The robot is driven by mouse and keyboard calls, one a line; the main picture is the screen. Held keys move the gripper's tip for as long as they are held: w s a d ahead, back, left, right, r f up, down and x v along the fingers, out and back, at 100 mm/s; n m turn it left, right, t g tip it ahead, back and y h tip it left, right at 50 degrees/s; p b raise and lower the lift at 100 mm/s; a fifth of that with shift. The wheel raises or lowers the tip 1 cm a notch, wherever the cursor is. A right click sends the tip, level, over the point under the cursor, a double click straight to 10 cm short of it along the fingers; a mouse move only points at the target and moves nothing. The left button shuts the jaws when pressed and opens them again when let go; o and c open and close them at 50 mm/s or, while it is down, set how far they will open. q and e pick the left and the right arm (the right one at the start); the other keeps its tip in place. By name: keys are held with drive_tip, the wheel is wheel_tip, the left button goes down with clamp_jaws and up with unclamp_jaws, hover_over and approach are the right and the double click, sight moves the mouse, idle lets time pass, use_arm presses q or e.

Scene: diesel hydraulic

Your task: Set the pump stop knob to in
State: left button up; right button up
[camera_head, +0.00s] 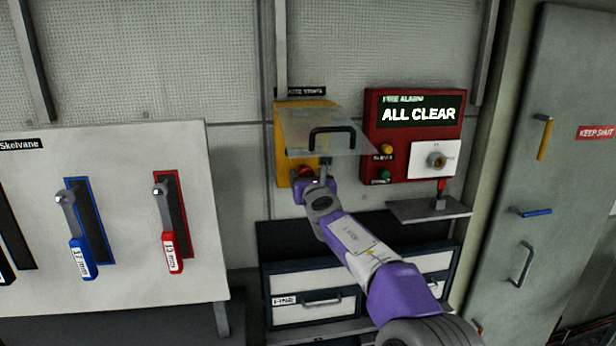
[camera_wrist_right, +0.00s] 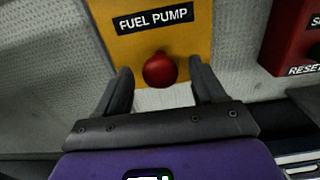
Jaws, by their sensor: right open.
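The pump stop knob (camera_wrist_right: 160,69) is a round red knob on a yellow panel (camera_wrist_right: 205,18) under a "FUEL PUMP" label (camera_wrist_right: 153,19) in the right wrist view. In the head view the yellow panel (camera_head: 282,150) is on the wall, and a clear cover (camera_head: 310,130) with a black handle is raised over it. My right gripper (camera_wrist_right: 160,85) is open, with one finger on each side of the knob. Whether the fingers touch it, and how far the knob stands out, I cannot tell. In the head view the right gripper (camera_head: 318,180) is below the cover. My left gripper is not in view.
A red fire alarm box (camera_head: 375,130) reading "ALL CLEAR" is right of the yellow panel, with a small grey shelf (camera_head: 405,211) below it. Drawers (camera_head: 290,311) are under my right arm. A white tool board (camera_head: 120,250) with wrenches is at left.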

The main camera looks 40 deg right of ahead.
drive_tip(key=shift+w, duration=0.1)
clamp_jaws()
drive_tip(key=shift+w+d+r, duration=0.1)
drive_tip(key=shift+w+d, duration=0.15)
drive_tip(key=shift+w, duration=0.05)
drive_tip(key=shift+w+d, duration=0.15)
drive_tip(key=shift+w, duration=0.35)
unclamp_jaws()
drive_tip(key=shift+s, duration=0.15)
drive_tip(key=v, duration=0.7)
drive_tip(key=shift+b, duration=0.45)
